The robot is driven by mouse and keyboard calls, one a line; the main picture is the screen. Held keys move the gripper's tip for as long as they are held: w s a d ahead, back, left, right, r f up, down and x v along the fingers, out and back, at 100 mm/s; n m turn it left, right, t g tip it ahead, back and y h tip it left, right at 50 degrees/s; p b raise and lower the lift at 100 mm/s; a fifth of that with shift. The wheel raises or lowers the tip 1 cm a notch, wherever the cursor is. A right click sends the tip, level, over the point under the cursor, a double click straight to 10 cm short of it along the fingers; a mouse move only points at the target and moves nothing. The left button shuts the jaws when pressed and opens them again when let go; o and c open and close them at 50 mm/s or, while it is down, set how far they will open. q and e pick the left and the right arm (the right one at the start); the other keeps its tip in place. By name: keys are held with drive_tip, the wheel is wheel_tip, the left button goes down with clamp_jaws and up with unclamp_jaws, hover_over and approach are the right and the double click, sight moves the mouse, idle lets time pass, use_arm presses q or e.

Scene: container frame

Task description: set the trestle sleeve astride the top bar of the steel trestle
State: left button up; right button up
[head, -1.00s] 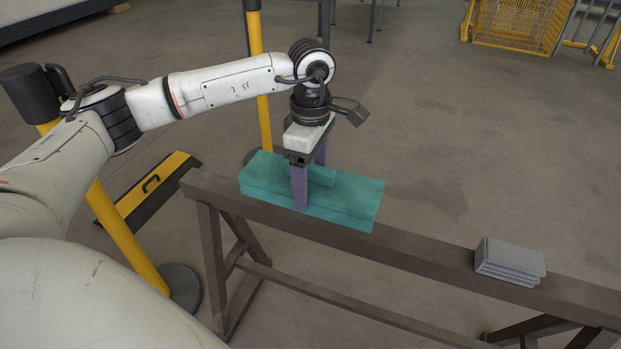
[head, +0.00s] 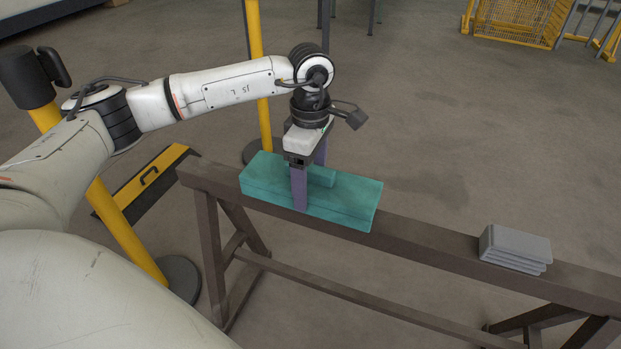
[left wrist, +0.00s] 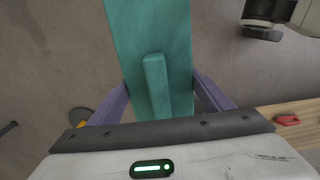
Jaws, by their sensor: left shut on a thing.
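The trestle sleeve (head: 345,203) is a long teal block with a raised rib on top. It sits at the top bar of the brown steel trestle (head: 425,238), near the bar's left end, lying lengthwise along it. Whether its side walls hang down on both sides of the bar is hidden. My left gripper (head: 310,190) comes from above, its purple fingers shut on the sleeve's two long sides. The left wrist view shows the sleeve (left wrist: 150,35) between both fingers (left wrist: 160,100). My right gripper is not in view.
A stack of grey pieces (head: 515,247) lies on the bar to the right. Yellow posts (head: 257,80) stand behind the trestle and at left. A yellow and black ramp piece (head: 145,188) lies on the floor at left. The floor behind the bar is mostly clear.

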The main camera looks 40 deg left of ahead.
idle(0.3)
use_arm(q)
drive_tip(key=shift+f+b, duration=1.45)
drive_tip(key=shift+f, duration=0.9)
idle(0.4)
drive_tip(key=o, duration=1.1)
drive_tip(key=shift+o, duration=0.2)
